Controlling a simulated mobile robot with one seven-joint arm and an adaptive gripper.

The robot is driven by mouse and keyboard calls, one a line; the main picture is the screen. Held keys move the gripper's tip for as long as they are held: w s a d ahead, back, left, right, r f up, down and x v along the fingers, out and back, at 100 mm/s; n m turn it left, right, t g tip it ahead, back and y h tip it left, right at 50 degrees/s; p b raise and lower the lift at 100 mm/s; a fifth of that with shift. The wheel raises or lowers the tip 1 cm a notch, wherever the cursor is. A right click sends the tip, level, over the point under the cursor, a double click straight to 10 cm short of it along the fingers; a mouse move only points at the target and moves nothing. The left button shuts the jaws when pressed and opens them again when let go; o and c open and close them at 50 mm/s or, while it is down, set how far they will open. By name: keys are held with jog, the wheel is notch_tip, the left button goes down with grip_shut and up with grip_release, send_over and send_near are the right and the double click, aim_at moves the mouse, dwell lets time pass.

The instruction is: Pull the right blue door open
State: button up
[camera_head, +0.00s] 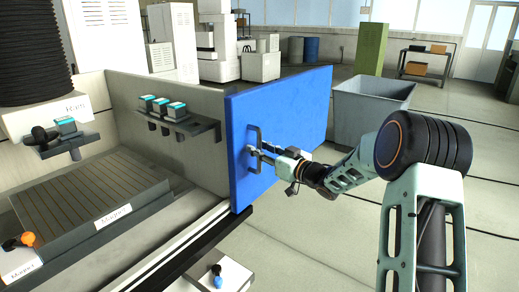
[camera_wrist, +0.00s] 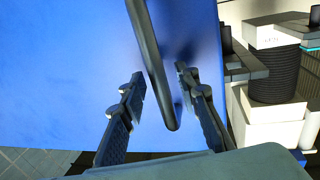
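The blue door (camera_head: 292,110) stands upright in the head view, at the right end of the machine's grey wall. Its dark bar handle (camera_head: 259,135) is near the door's left edge. My gripper (camera_head: 262,151) reaches it from the right. In the wrist view, the handle (camera_wrist: 148,45) runs between the two fingers of my gripper (camera_wrist: 160,88). The fingers are apart, with a visible gap on each side of the bar. The blue door surface (camera_wrist: 60,60) fills most of the wrist view behind them.
A grey bin (camera_head: 372,108) stands on the floor right of the door, behind my arm. The machine's slotted table (camera_head: 95,190) and a small shelf (camera_head: 180,122) are at the left. A dark rail (camera_head: 205,240) runs below the door. The floor at the lower right is clear.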

jog(key=v, duration=1.2)
